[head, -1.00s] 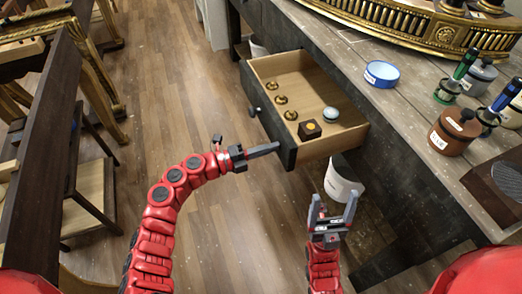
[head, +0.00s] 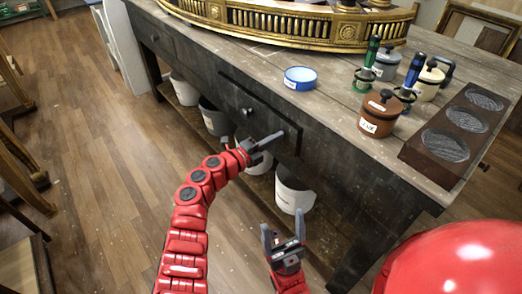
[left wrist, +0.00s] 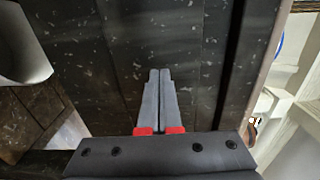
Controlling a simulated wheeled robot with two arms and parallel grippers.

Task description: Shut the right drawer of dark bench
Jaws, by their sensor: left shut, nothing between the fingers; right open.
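The dark bench (head: 340,170) has its right drawer (head: 236,95) pushed in. Its dark front appears nearly flush with the bench face, and I cannot tell whether a small gap is left. The inside of the drawer is hidden. My left gripper (head: 281,134) is shut and empty, its fingertips at the right part of the drawer front, touching or very close. In the left wrist view the closed fingers (left wrist: 160,80) point at a dark speckled wooden surface. My right gripper (head: 283,230) is open and empty, low in front of the bench.
The bench top holds a blue-rimmed dish (head: 300,78), a brown lidded jar (head: 381,114), a dark block with round hollows (head: 456,130) and a gilt piece (head: 290,25). White buckets (head: 294,190) stand underneath. The wooden floor (head: 100,150) at left is clear.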

